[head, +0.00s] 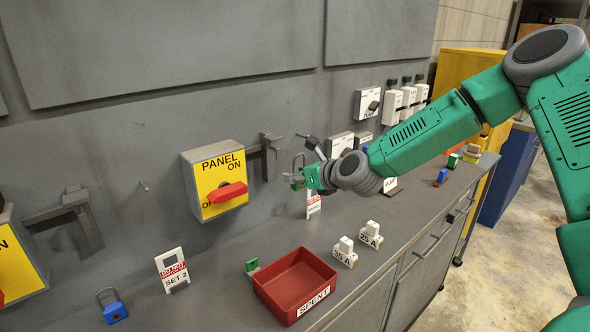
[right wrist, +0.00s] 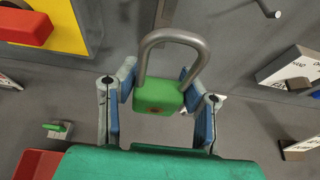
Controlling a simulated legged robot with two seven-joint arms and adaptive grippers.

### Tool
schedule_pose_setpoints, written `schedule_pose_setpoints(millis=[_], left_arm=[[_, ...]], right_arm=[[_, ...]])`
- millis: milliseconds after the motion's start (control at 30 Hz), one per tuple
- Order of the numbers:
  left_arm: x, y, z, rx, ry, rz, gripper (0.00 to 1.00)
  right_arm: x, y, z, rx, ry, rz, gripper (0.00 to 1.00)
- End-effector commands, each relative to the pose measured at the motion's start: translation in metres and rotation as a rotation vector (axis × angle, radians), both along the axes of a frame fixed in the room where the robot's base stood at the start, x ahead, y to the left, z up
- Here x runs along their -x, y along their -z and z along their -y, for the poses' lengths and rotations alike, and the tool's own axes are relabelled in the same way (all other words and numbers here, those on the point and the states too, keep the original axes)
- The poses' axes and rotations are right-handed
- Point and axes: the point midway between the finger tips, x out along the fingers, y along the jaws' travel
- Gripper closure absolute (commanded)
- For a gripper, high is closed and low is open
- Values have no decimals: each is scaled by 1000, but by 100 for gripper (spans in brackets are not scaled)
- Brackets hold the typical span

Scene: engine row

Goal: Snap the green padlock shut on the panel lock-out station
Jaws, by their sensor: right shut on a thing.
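The green padlock (right wrist: 160,98) is in my right gripper (right wrist: 160,98), its body between the blue-padded fingers and its grey shackle standing up. The padlock also shows small in the head view (head: 298,183), with my right gripper (head: 301,180) on it. The grey lock-out bracket (head: 268,150) sticks out of the wall just right of the yellow PANEL switch box (head: 218,182), whose red handle (head: 228,193) lies about level. My left gripper is not in view.
A red SPENT bin (head: 294,284), a SET 2 tag (head: 172,269), a blue padlock (head: 113,308) and fuse blocks marked 35 A (head: 345,253) and 25 A (head: 370,236) are on the grey bench. Several white boxes (head: 368,103) are on the wall at right.

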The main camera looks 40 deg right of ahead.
Motion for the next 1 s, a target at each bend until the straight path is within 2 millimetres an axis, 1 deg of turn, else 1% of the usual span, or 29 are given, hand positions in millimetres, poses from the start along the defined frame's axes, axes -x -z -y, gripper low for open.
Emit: schedule_pose_setpoints(millis=[333,500,1000], left_arm=[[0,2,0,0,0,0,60],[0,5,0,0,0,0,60],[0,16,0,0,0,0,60]], right_arm=[[0,1,2,-2,1,1,97],[0,2,2,-2,1,2,97],[-18,2,-1,0,0,1,97]])
